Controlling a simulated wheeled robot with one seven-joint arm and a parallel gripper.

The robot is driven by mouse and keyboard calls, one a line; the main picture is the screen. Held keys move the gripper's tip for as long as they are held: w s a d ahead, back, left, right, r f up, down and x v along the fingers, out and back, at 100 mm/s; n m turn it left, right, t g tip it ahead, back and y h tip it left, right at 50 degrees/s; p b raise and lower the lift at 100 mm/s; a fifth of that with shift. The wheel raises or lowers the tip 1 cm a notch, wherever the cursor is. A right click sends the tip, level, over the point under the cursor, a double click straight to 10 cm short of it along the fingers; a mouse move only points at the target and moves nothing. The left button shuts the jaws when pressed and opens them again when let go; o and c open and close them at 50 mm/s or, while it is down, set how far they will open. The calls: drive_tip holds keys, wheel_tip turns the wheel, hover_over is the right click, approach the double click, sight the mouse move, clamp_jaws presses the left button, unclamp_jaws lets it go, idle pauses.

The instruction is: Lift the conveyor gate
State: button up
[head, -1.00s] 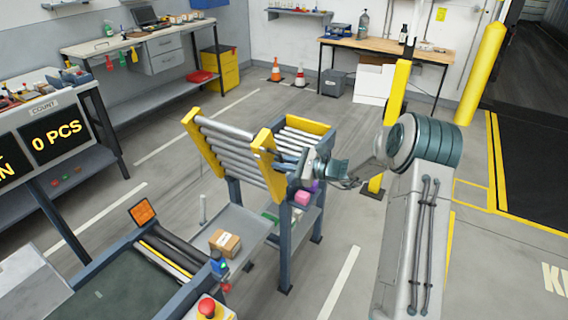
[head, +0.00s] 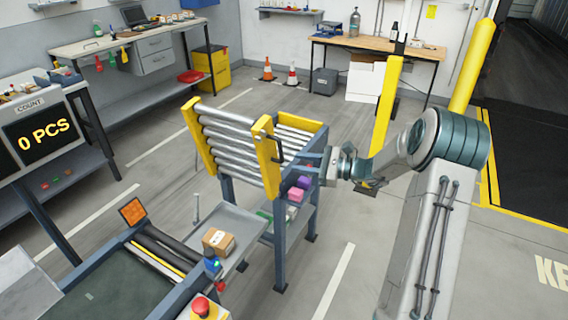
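The conveyor gate (head: 236,142), a section of grey rollers between yellow side plates, stands raised and steeply tilted at the near end of the roller conveyor. A black handle (head: 277,150) sits on its right yellow side plate. My gripper (head: 302,163) is just right of the handle, pointing left, and looks apart from it. Its fingers look parted with nothing between them, though they are small here. The gate stays up with no visible hold from my gripper.
The fixed roller conveyor (head: 308,124) stands behind the gate on blue-grey legs. A cardboard box (head: 218,241) lies on a grey tray in front, beside a belt conveyor (head: 105,288). A yellow post (head: 386,105) stands behind my arm. The floor at right is clear.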

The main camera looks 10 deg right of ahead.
drive_tip(key=v, duration=0.5)
drive_tip(key=shift+c, duration=0.3)
